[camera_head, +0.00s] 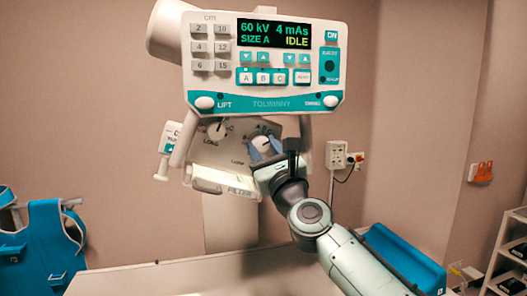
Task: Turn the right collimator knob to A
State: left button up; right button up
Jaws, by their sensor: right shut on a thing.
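The right collimator knob (262,142) is a pale round knob on the collimator face below the control panel. My right gripper (264,148) is at this knob, its blue fingertips on either side of it, shut on it. The fingers and wrist hide part of the knob and the lower part of its dial, so its exact pointer direction is hard to tell. A letter scale shows faintly above it. The left collimator knob (216,128) is pale too, with a scale marked LONG. My left gripper is not in view.
The control panel (264,103) hangs just above, its screen (274,35) reading 60 kV, 4 mAs, SIZE A, IDLE. A filter tray (225,182) juts out below left. A pale table (180,277) lies in front. A blue apron (45,240) hangs left.

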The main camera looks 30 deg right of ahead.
jog(key=n+y, duration=0.1)
jog(key=n, duration=0.1)
jog(key=n+y, duration=0.1)
jog(key=n, duration=0.1)
jog(key=shift+d+r+n, duration=0.1)
jog(key=shift+d+n, duration=0.05)
jog(key=shift+n, duration=0.15)
jog(key=shift+r+n+g+y+p, duration=0.1)
jog(key=shift+n+g+y+p, duration=0.3)
jog(key=shift+n, duration=0.5)
jog(key=shift+r+n+g+y+p, duration=0.1)
jog(key=shift+n+y+p, duration=0.2)
jog(key=shift+n+y, duration=0.45)
jog(key=n+g+y+p, duration=0.1)
jog(key=n, duration=0.3)
jog(key=shift+d+r+p, duration=0.1)
jog(key=shift+p, duration=0.3)
pick_arm(q)
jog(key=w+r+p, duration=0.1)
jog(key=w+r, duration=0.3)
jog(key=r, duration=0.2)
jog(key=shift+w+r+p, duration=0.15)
jog(key=shift+p, duration=0.2)
pick_arm(e)
jog(key=shift+n+g, duration=0.7)
jog(key=shift+n, duration=1.15)
jog(key=shift+y, duration=0.25)
jog(key=o, duration=1)
jog(key=shift+o, duration=0.2)
